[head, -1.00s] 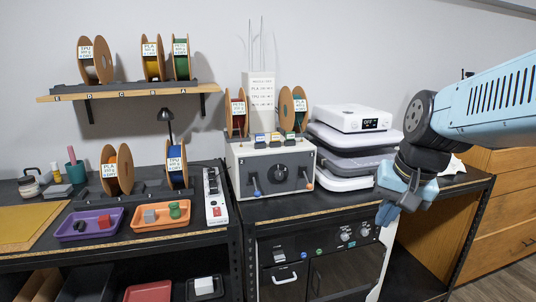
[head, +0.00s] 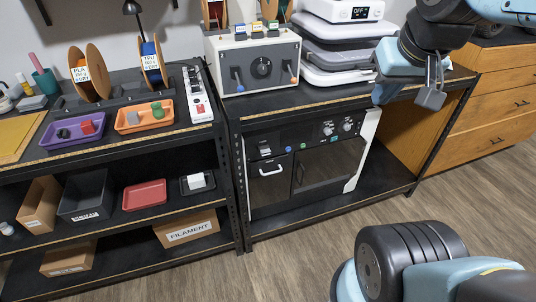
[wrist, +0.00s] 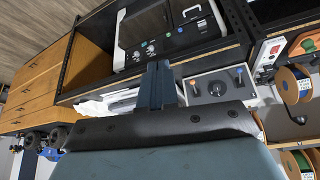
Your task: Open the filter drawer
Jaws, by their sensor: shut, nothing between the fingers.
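A black machine (head: 305,165) with a white side panel stands on the lower shelf of the right bench. Its left front panel has a white bar handle (head: 271,171) and looks shut flush; no label is readable, so I cannot confirm it is the filter drawer. A dark door (head: 325,165) fills the front to its right. In the wrist view the machine (wrist: 165,25) and the white handle (wrist: 192,11) appear at the top. My gripper (head: 431,97) is shut and empty, up and right of the machine, apart from it. The wrist view shows its dark fingers (wrist: 157,85) together.
A grey control box (head: 253,60) with levers and stacked white-grey units (head: 340,50) stand on the bench top above. A black bench post (head: 240,190) is left of the machine. Left shelves hold trays and boxes. Wooden drawers (head: 500,105) stand right. The floor in front is clear.

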